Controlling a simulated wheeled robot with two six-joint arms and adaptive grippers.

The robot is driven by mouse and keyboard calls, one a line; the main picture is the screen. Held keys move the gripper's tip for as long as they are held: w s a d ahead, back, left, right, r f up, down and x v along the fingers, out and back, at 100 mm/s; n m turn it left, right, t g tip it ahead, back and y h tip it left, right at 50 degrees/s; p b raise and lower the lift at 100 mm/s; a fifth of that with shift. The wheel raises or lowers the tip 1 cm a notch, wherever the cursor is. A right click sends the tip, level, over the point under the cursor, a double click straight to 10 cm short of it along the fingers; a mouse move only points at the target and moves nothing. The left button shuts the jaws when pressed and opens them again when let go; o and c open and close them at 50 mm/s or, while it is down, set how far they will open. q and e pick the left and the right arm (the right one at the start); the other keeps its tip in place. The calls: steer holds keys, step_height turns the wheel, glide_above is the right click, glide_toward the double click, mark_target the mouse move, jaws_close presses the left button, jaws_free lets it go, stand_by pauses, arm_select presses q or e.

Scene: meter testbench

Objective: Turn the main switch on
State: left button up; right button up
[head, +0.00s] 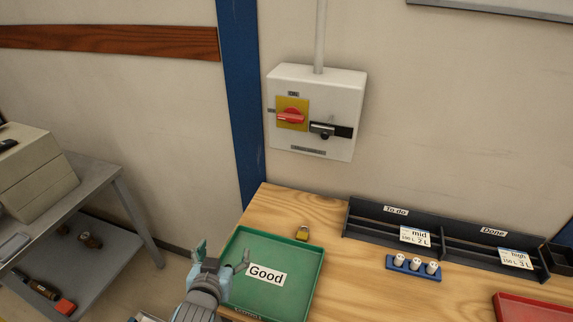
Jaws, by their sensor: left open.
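The main switch is a red rotary handle (291,116) on a yellow plate, on the front of a white switch box (317,85) on the wall. The red handle lies roughly horizontal. A black latch or slider (331,131) sits to its right on the same box. My left gripper (222,257) is open and empty, low in the view at the left edge of the green tray, well below the box. My right gripper is not in view.
A green tray (310,283) labelled Good lies on the wooden table (283,212). A black rack (390,226), a blue holder with white pieces (413,270) and a red tray (527,308) are at right. A grey cart (100,177) stands left.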

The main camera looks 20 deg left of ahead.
arm_select(q)
steer(key=w+d+r+t, duration=0.2)
steer(key=w+r+t, duration=0.3)
steer(key=w+r, duration=0.3)
steer(key=m+t+h, duration=0.3)
steer(key=t+h, duration=0.2)
glide_toward(290, 121)
steer(key=b+x, duration=0.2)
steer(key=x, duration=0.7)
steer(key=shift+s+r, duration=0.1)
steer(key=shift+r, duration=0.1)
steer(key=shift+a, duration=0.1)
steer(key=shift+c, duration=0.8)
steer(key=c, duration=1)
